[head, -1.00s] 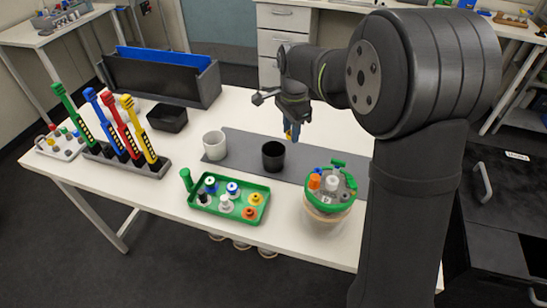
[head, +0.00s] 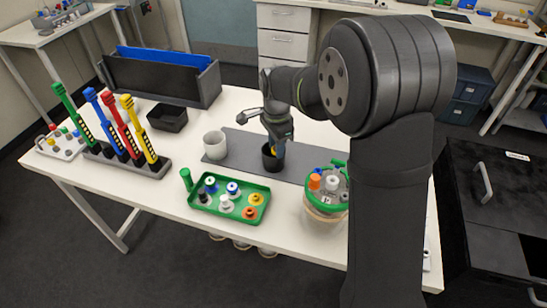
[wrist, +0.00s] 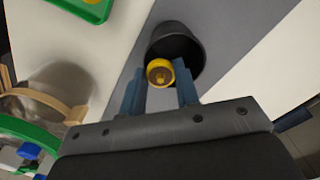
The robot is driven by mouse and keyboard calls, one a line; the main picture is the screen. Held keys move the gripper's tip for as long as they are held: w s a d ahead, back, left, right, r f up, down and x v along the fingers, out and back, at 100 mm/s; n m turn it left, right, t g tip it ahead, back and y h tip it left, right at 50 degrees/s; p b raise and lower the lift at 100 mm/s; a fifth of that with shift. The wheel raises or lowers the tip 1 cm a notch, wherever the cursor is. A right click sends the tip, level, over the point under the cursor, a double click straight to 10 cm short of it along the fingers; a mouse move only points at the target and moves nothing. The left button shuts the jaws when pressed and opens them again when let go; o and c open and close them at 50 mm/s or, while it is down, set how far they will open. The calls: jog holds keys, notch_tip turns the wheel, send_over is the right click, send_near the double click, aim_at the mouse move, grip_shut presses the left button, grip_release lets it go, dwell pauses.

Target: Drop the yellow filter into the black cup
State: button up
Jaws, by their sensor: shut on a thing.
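The black cup (head: 268,162) stands upright on the grey mat. In the wrist view the cup (wrist: 186,45) opens toward the camera. The yellow filter (wrist: 159,72) is between the two blue fingertips of my gripper (wrist: 160,88), which is shut on it. In the wrist view the filter overlaps the near side of the cup's mouth. In the head view my gripper (head: 276,150) is directly at the cup's opening, and the filter is mostly hidden there. I cannot tell whether the filter is below the rim.
A white cup (head: 214,145) stands left of the black cup on the grey mat (head: 238,150). A green tray (head: 232,211) with several fittings lies in front. A green-rimmed vessel (head: 325,205) stands at the right. A rack of coloured tools (head: 150,172) is at the left.

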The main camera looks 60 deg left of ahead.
jog(key=o, duration=1.1)
jog(key=shift+c, duration=0.2)
jog(key=shift+r, duration=0.1)
notch_tip(320, 180, up, 17)
notch_tip(320, 180, down, 16)
jog(key=shift+r, duration=0.2)
dwell(0.6)
jog(key=shift+f, duration=0.1)
